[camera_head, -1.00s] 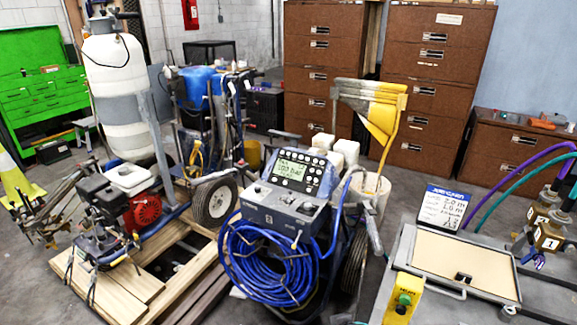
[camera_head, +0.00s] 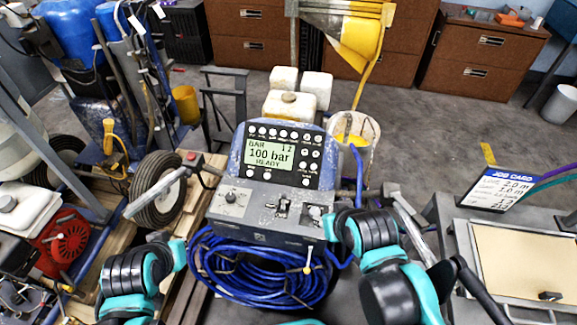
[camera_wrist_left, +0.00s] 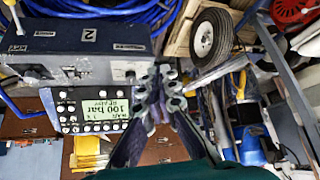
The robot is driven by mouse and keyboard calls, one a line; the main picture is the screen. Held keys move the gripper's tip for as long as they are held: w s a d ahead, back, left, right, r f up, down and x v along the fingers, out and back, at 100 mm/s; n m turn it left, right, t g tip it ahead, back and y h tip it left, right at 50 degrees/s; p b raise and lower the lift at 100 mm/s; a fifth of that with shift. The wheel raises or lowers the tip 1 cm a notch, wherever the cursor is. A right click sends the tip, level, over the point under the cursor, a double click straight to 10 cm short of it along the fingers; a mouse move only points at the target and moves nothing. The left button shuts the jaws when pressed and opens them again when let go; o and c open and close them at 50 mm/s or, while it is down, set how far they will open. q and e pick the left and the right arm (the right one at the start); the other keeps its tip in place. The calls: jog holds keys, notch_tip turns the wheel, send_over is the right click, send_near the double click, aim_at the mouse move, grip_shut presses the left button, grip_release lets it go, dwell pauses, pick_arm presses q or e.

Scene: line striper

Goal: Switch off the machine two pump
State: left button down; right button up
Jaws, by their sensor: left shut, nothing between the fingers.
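The striper machine's control panel (camera_head: 275,160) stands in the middle of the head view. Its lit display (camera_head: 269,154) reads 100 bar READY. Below it, the grey front box (camera_head: 262,205) carries a left knob (camera_head: 231,198), a middle switch (camera_head: 283,205) and a right control (camera_head: 316,214). The left wrist view shows the box upside down with a "2" label (camera_wrist_left: 88,33) and the display (camera_wrist_left: 100,112). There my left gripper (camera_wrist_left: 161,75) is shut and empty, beside the box's edge; contact cannot be told. My arm links show low in the head view, but my right gripper does not.
A coiled blue hose (camera_head: 262,275) hangs below the box. A wheel (camera_head: 158,190) and wooden pallet (camera_head: 195,215) lie left. A job card (camera_head: 498,188) and framed tan board (camera_head: 530,262) are on the right.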

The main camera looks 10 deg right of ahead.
jog(key=shift+d, duration=0.1)
jog(key=shift+o, duration=0.7)
jog(key=shift+r, duration=0.1)
pick_arm(q)
jog(key=w+d+r+m+g+h+p, duration=0.1)
jog(key=w+d+r+m+g+p, duration=0.2)
jog(key=w+d, duration=0.35)
jog(key=w+d+r+p, duration=0.3)
jog(key=w+d+r, duration=0.15)
jog(key=w, duration=0.25)
jog(key=w+d+f+m+g+p, duration=0.1)
jog(key=w+d+f+m+p, duration=0.1)
jog(key=d, duration=0.7)
jog(key=w+d+f+m+g+p, duration=0.1)
jog(key=w+d+f, duration=0.4)
jog(key=d, duration=0.5)
jog(key=f+g+p, duration=0.1)
jog(key=p, duration=0.1)
jog(key=shift+w+f+m+p, duration=0.3)
jog(key=shift+m, duration=0.1)
pick_arm(e)
notch_tip(320, 180, up, 12)
jog(key=shift+f, duration=0.25)
